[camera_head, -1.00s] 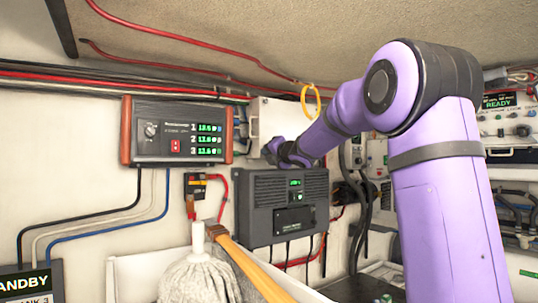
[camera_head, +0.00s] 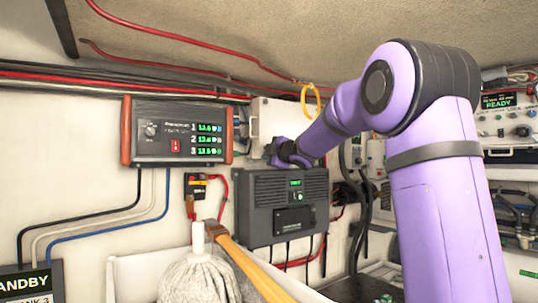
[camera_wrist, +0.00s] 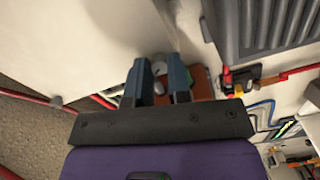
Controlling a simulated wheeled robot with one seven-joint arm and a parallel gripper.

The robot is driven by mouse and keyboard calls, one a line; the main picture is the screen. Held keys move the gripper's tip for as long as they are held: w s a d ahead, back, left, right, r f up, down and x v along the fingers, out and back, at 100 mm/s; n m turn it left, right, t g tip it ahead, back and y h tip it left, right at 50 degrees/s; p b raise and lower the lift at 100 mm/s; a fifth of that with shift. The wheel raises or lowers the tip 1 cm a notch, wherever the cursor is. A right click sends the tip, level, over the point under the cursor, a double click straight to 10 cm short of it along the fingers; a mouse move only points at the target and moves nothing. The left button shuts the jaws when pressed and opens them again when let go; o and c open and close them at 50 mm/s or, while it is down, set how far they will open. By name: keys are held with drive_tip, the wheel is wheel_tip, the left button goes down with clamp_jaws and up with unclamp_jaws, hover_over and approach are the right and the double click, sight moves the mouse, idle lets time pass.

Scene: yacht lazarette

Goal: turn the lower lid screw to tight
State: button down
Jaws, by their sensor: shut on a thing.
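A white lidded box (camera_head: 272,118) is fixed to the wall beside the battery monitor, partly behind my arm. In the wrist view its pale face (camera_wrist: 95,40) fills the upper left. My gripper (camera_head: 270,150) is at the box's lower part, just above the dark grey charger. In the wrist view my gripper (camera_wrist: 158,74) has its two fingers close around a small grey piece, apparently the lower lid screw (camera_wrist: 159,69). The fingers hide most of it, so its turn angle cannot be read.
The dark grey charger (camera_head: 260,215) is close below my gripper. The battery monitor (camera_head: 165,145) is to its left. A yellow loop (camera_head: 311,98) and red cable hang above. A mop (camera_head: 199,278) and wooden handle stand in front, below.

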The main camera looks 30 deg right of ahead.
drive_tip(key=m, duration=0.5)
drive_tip(key=shift+m, duration=0.4)
idle(0.4)
drive_tip(key=c, duration=1.1)
unclamp_jaws()
drive_tip(key=shift+o, duration=0.2)
drive_tip(key=s, duration=1)
drive_tip(key=shift+s+d, duration=0.2)
drive_tip(key=shift+s, duration=0.2)
